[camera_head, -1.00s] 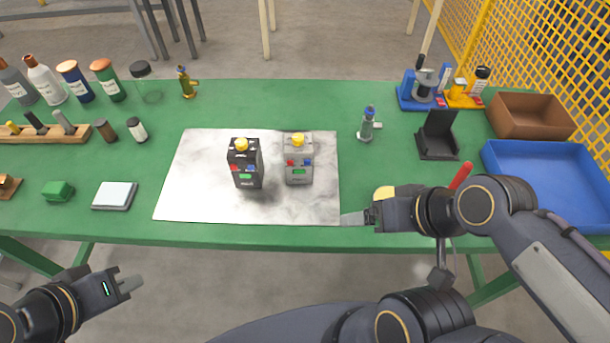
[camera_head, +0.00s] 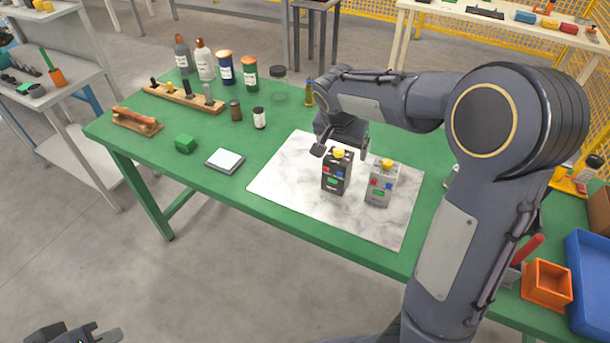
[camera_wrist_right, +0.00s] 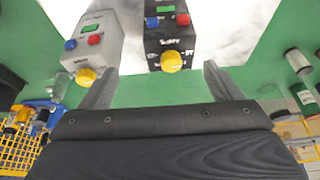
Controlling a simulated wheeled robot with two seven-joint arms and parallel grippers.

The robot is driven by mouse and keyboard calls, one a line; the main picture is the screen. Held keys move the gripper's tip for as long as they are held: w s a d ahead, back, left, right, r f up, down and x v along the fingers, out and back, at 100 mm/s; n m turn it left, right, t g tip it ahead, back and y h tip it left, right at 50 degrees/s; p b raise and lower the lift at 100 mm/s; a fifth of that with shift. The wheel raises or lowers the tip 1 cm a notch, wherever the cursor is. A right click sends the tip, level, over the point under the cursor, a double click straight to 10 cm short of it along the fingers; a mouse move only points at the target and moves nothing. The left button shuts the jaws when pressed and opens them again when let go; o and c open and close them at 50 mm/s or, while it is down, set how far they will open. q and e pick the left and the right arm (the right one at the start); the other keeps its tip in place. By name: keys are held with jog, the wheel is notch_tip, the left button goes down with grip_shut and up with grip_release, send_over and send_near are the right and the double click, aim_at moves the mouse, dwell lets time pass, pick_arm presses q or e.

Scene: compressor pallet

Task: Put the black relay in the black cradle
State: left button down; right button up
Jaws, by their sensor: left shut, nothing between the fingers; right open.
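The black relay (camera_head: 335,178), with a yellow knob on top and red and blue buttons on its face, stands upright on the pale marbled mat (camera_head: 285,190). My right gripper (camera_head: 332,150) is open beside its top, on the far side. In the right wrist view the black relay (camera_wrist_right: 167,38) lies ahead of the open fingers (camera_wrist_right: 160,82), its knob between their lines, not gripped. The black cradle is not identifiable in the head view, where my right arm covers that area; a dark shape at the wrist view's left edge is unclear. My left gripper (camera_head: 95,336) is shut and empty, low at the left, off the table.
A grey relay (camera_head: 380,184) stands just right of the black one; it also shows in the wrist view (camera_wrist_right: 93,42). Bottles and jars (camera_head: 228,70) line the back left. An orange bin (camera_head: 546,285) and blue bin (camera_head: 595,275) are at the right.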

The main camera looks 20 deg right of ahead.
aim_at(338, 159)
jog(key=shift+w+a+f, duration=0.1)
jog(key=shift+w+a, duration=0.2)
jog(key=shift+w, duration=0.2)
jog(key=shift+w+f, duration=0.1)
jog(key=shift+f, duration=0.25)
jog(key=p+x, duration=0.1)
jog(key=x, duration=0.6)
jog(key=shift+c, duration=0.4)
jog(key=shift+r, duration=0.1)
jog(key=c, duration=1.3)
